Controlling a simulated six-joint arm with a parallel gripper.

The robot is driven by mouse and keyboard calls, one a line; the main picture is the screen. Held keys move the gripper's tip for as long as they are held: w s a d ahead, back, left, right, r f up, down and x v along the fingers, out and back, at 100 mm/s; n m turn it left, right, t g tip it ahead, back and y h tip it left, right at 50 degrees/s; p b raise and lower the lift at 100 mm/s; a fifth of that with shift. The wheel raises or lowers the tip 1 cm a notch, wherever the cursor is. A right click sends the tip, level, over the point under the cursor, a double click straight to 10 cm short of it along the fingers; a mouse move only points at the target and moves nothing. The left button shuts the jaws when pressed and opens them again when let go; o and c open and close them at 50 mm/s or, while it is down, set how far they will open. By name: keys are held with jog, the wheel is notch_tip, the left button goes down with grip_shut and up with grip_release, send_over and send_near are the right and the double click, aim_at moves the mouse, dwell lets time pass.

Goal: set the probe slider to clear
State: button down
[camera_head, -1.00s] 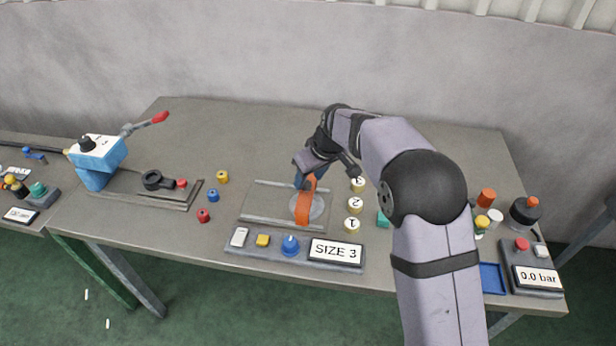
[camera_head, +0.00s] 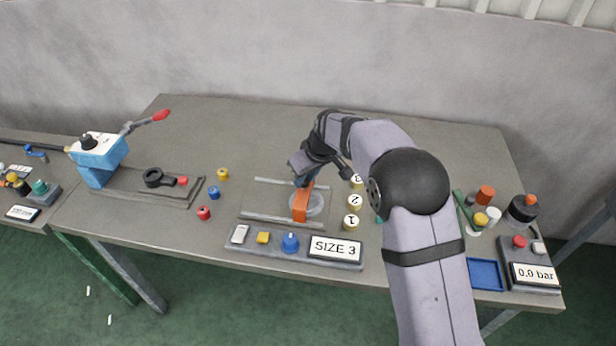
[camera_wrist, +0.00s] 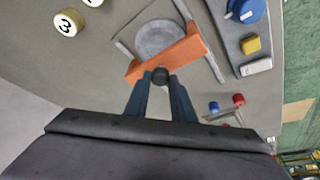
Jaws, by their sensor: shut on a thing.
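The probe slider is an orange bar (camera_head: 301,205) lying across two pale rails (camera_head: 268,219) at the middle of the table. In the wrist view the orange bar (camera_wrist: 185,53) has a black knob (camera_wrist: 160,76) on its near side. My gripper (camera_wrist: 160,80) is shut on this knob, with one blue finger on each side. In the head view my gripper (camera_head: 303,182) is at the bar's far end. A grey round disc (camera_wrist: 157,37) lies between the rails, partly covered by the bar. In the head view the disc (camera_head: 317,204) shows to the bar's right.
A panel (camera_head: 283,252) in front holds a white switch, a yellow button, a blue knob and a display reading SIZE 3. Numbered yellow pieces (camera_head: 354,202) stand right of the rails. Loose red, blue and yellow pieces (camera_head: 213,193) lie to the left.

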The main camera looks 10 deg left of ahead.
jog(key=a+p, duration=0.3)
jog(key=a, duration=0.9)
jog(key=shift+a, duration=0.4)
jog(key=shift+r, duration=0.1)
jog(key=c, duration=1.5)
grip_release()
jog(key=shift+a, duration=0.1)
jog(key=shift+b+v, duration=1.5)
jog(key=shift+v, duration=2.1)
